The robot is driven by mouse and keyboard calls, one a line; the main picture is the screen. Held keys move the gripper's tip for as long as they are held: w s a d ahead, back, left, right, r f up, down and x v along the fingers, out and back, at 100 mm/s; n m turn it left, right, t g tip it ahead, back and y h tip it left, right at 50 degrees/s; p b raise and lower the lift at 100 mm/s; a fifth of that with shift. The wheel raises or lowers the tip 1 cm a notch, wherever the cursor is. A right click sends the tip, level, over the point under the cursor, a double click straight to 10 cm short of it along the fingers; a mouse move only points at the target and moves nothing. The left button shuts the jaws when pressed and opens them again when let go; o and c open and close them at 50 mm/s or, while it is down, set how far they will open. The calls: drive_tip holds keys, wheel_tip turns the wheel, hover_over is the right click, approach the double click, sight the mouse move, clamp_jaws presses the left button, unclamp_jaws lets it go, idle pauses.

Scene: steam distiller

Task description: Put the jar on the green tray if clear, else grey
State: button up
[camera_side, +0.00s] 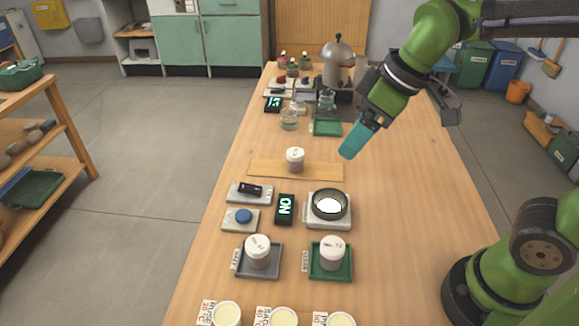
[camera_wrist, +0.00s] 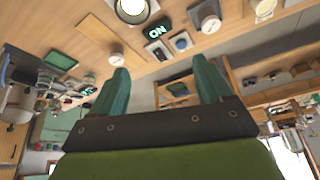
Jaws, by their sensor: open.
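A white-lidded jar (camera_side: 295,160) stands upright on a wooden board (camera_side: 262,171) mid-table; it also shows in the wrist view (camera_wrist: 117,48). Whether its contents are clear cannot be told. The green tray (camera_side: 316,272), with a label that seems to read CLEAR, holds a jar (camera_side: 332,253). The grey tray (camera_side: 275,270) to its left holds another jar (camera_side: 258,252); its label is hard to read. My gripper (camera_side: 350,150) is open and empty, above the table to the right of the board. Its two teal fingers (camera_wrist: 160,85) stand apart in the wrist view.
A lit round lamp (camera_side: 330,206) sits on a white base beside a display (camera_side: 285,208) reading ON. A blue button (camera_side: 244,216) and a black switch (camera_side: 250,189) lie left of it. The metal still (camera_side: 337,62), glassware and another green tray (camera_side: 327,128) stand behind. Several cream-topped jars line the front.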

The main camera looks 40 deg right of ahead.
drive_tip(key=s+d+m+t, duration=0.2)
drive_tip(key=s+d+m, duration=0.4)
drive_tip(key=m, duration=0.3)
drive_tip(key=shift+f+t, duration=0.35)
drive_tip(key=shift+t, duration=0.05)
idle(0.5)
